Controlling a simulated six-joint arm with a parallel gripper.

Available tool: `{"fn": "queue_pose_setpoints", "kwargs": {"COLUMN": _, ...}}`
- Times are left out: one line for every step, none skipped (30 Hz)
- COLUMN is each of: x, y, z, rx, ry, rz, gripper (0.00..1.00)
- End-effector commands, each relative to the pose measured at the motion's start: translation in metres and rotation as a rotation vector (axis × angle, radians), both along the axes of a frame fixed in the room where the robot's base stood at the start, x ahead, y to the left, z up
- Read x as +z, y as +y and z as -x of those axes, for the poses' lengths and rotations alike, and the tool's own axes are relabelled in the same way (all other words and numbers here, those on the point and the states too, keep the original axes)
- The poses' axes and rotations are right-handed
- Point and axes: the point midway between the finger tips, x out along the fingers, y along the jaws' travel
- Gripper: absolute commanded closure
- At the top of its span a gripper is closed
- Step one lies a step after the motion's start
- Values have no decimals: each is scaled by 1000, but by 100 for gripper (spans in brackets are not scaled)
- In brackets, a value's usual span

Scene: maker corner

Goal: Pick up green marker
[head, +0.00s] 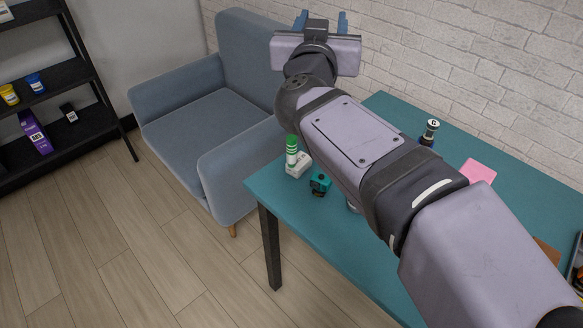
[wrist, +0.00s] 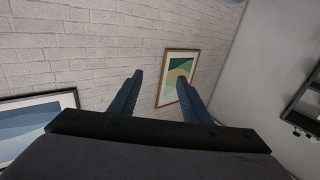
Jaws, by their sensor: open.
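The green marker (head: 291,152) shows in the head view as an upright white cylinder with a green top, near the left corner of the teal table (head: 262,184). A small white block (head: 303,166) is at its foot; I cannot tell whether the marker stands in it or behind it. My gripper (head: 321,20) is raised well above and beyond the marker, in front of the brick wall. Its two blue fingers are apart, and nothing is between them in the wrist view (wrist: 160,82). The marker is not in the wrist view.
A small teal and black object (head: 319,183) sits close to the right of the marker. A dark bottle (head: 429,132) and a pink pad (head: 477,171) lie farther right. My arm hides the table's middle. A blue armchair (head: 212,115) stands beyond the table's left end.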

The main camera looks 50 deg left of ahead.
Motion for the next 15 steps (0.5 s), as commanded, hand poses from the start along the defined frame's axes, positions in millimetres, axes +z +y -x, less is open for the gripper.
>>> {"fn": "queue_pose_setpoints", "kwargs": {"x": -12, "y": 8, "z": 11, "rx": -7, "ry": -2, "rz": -6, "gripper": 57}}
{"fn": "queue_pose_setpoints", "kwargs": {"x": -15, "y": 10, "z": 15, "rx": -14, "ry": -1, "rz": -7, "gripper": 57}}
{"fn": "queue_pose_setpoints", "kwargs": {"x": -17, "y": 13, "z": 22, "rx": -22, "ry": -1, "rz": -9, "gripper": 57}}
{"fn": "queue_pose_setpoints", "kwargs": {"x": -21, "y": 15, "z": 26, "rx": -29, "ry": 0, "rz": -9, "gripper": 57}}
{"fn": "queue_pose_setpoints", "kwargs": {"x": -24, "y": 18, "z": 31, "rx": -34, "ry": 0, "rz": -10, "gripper": 57}}
{"fn": "queue_pose_setpoints", "kwargs": {"x": -27, "y": 20, "z": 36, "rx": -42, "ry": 3, "rz": -9, "gripper": 57}}
{"fn": "queue_pose_setpoints", "kwargs": {"x": -30, "y": 22, "z": 41, "rx": -47, "ry": 4, "rz": -8, "gripper": 57}}
{"fn": "queue_pose_setpoints", "kwargs": {"x": -33, "y": 23, "z": 45, "rx": -52, "ry": 7, "rz": -8, "gripper": 57}}
{"fn": "queue_pose_setpoints", "kwargs": {"x": -37, "y": 25, "z": 50, "rx": -59, "ry": 10, "rz": -6, "gripper": 57}}
{"fn": "queue_pose_setpoints", "kwargs": {"x": -40, "y": 27, "z": 55, "rx": -63, "ry": 12, "rz": -4, "gripper": 57}}
{"fn": "queue_pose_setpoints", "kwargs": {"x": -43, "y": 28, "z": 58, "rx": -68, "ry": 14, "rz": -3, "gripper": 57}}
{"fn": "queue_pose_setpoints", "kwargs": {"x": -48, "y": 30, "z": 64, "rx": -73, "ry": 19, "rz": 0, "gripper": 57}}
{"fn": "queue_pose_setpoints", "kwargs": {"x": -51, "y": 31, "z": 68, "rx": -78, "ry": 22, "rz": 3, "gripper": 57}}
{"fn": "queue_pose_setpoints", "kwargs": {"x": -54, "y": 32, "z": 73, "rx": -81, "ry": 25, "rz": 5, "gripper": 57}}
{"fn": "queue_pose_setpoints", "kwargs": {"x": -59, "y": 33, "z": 78, "rx": -87, "ry": 30, "rz": 10, "gripper": 57}}
